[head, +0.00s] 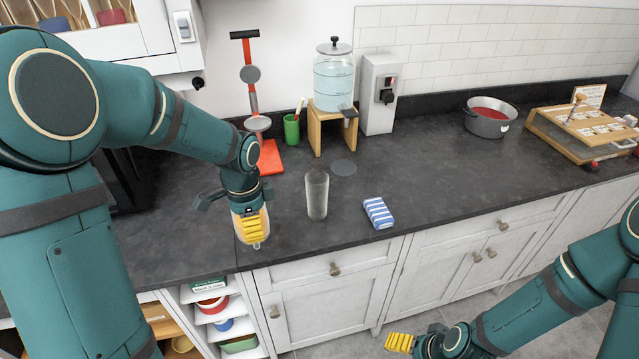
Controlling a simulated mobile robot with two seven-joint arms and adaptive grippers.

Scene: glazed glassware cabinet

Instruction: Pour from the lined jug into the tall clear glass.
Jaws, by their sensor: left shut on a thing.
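The tall clear glass (317,194) stands upright on the dark counter, left of the blue-and-white striped block. My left gripper (252,232) is at the counter's front edge, left of the glass and apart from it. It is shut on a small pale, see-through vessel (265,222), which I take to be the lined jug. The gripper's yellow pads hide most of it, so its lines and contents cannot be made out. My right gripper (400,342) is low at the bottom, in front of the cabinets and away from the counter; its opening cannot be judged.
A lidded water dispenser (333,82) stands on a wooden stand behind the glass, with a grey disc (344,168) below. A green cup (291,130) and red-based stand (269,158) are back left. The striped block (378,213) lies right. A pot (489,122) is farther right.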

